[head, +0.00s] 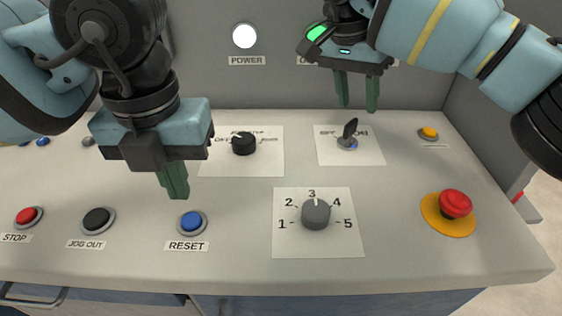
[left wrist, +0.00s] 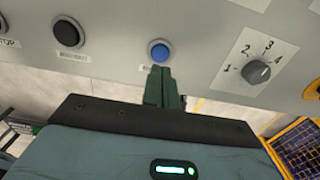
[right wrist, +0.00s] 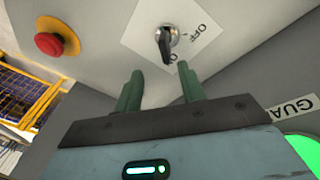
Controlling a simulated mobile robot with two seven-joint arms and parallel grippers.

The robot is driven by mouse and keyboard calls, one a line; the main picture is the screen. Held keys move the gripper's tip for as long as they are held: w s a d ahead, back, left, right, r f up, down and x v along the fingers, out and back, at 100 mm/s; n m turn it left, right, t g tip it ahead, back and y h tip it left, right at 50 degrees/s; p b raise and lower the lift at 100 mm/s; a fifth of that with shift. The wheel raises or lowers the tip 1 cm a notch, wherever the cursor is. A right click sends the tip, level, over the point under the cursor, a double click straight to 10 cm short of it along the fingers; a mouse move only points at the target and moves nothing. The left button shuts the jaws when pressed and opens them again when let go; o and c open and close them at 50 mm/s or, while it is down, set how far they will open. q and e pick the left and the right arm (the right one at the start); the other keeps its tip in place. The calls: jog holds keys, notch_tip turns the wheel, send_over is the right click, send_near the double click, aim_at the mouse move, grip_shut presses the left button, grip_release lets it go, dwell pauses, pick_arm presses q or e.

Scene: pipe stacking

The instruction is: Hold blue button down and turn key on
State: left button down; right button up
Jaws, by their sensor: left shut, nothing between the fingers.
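The blue RESET button (head: 192,223) sits at the front left of the panel and also shows in the left wrist view (left wrist: 159,52). My left gripper (head: 174,180) is shut and empty; its fingertips are close to the button, and in the head view they appear above and behind it, apart from it. The key switch (head: 348,135) with a dark key stands on a white OFF/ON label at the back right. It also shows in the right wrist view (right wrist: 165,42). My right gripper (head: 357,92) is open and empty, with its fingers above and behind the key.
A numbered rotary knob (head: 315,213) stands between the button and the red emergency stop (head: 456,204). A black selector knob (head: 244,144) is at the back. Black JOG OUT (head: 97,220) and red STOP (head: 28,216) buttons are left of RESET. A yellow button (head: 429,133) is right of the key.

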pick_arm(q)
jog(key=shift+r, duration=2.05)
